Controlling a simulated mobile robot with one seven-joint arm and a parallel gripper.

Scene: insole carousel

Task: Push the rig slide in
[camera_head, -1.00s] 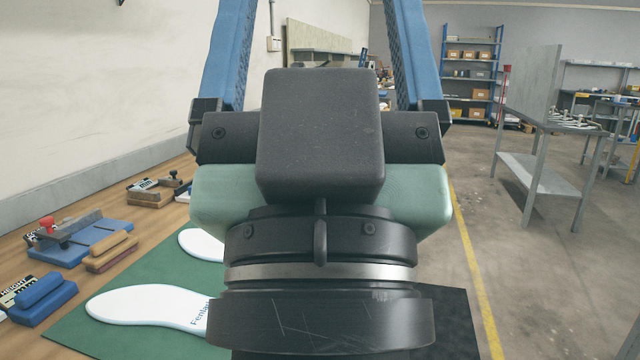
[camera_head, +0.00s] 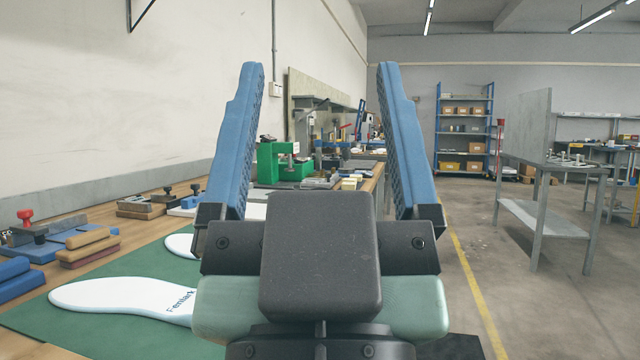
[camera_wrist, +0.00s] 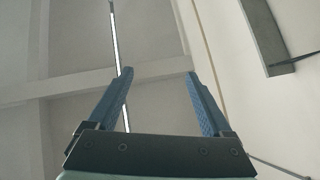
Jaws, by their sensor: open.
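My gripper (camera_head: 320,68) stands upright in the middle of the head view, its two blue fingers spread wide with nothing between them. In the wrist view my gripper (camera_wrist: 160,73) is also open and empty, facing the ceiling and wall. I cannot make out a rig slide for certain in either view. A green bench device (camera_head: 278,162) stands at the back of the workbench, partly hidden behind the left finger. I cannot tell whether it is the rig.
A white insole (camera_head: 120,297) lies on the green mat (camera_head: 40,318), with another (camera_head: 180,246) behind it. Blue and wooden blocks (camera_head: 90,246) and small fixtures line the bench's left side. A grey metal table (camera_head: 540,203) stands right; floor lies open between.

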